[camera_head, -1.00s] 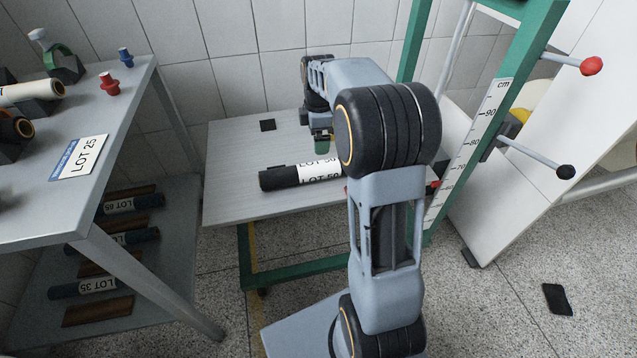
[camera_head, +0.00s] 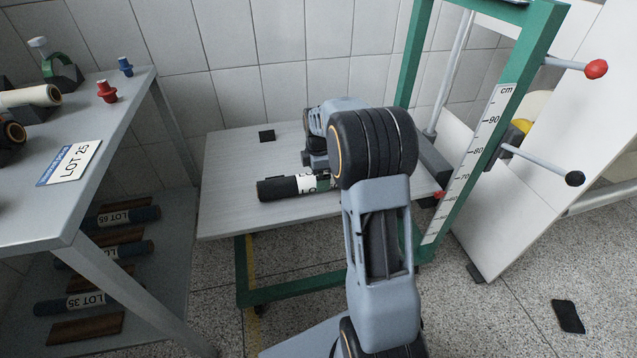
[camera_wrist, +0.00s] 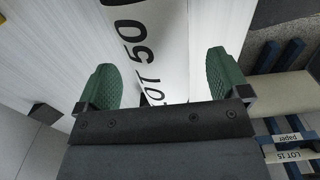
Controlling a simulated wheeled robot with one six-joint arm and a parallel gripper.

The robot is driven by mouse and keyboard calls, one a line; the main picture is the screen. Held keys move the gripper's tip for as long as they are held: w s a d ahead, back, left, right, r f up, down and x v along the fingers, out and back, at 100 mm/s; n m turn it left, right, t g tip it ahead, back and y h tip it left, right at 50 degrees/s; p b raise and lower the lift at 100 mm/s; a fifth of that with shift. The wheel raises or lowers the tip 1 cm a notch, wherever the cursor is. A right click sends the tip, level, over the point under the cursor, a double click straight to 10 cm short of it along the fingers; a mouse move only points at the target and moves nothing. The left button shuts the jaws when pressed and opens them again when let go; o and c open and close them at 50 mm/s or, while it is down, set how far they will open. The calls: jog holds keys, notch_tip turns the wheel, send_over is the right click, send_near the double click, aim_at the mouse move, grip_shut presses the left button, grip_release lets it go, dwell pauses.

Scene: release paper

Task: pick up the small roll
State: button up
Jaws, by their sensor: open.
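The small roll (camera_head: 285,188) is dark with a white label. It lies on its side on the pale platform (camera_head: 225,215) of the green-framed stand. In the wrist view the label of the roll (camera_wrist: 145,45) reads LOT 50 and runs between my two green fingers. My gripper (camera_wrist: 164,85) is open, with one finger to each side of the label. In the head view my gripper (camera_head: 322,180) is low over the right part of the roll, and my arm hides that end. Whether the fingers touch the roll cannot be told.
A green upright with a centimetre scale (camera_head: 470,160) and red and black knobbed levers stands right of my arm. A grey table (camera_head: 100,190) is at the left, with labelled rolls on its lower shelf. A small black square (camera_head: 267,136) lies at the platform's back.

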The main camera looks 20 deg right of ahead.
notch_tip(320, 180, down, 4)
jog(key=shift+r+b, duration=0.2)
jog(key=shift+b, duration=0.25)
jog(key=shift+c, duration=0.2)
jog(key=c, duration=1.2)
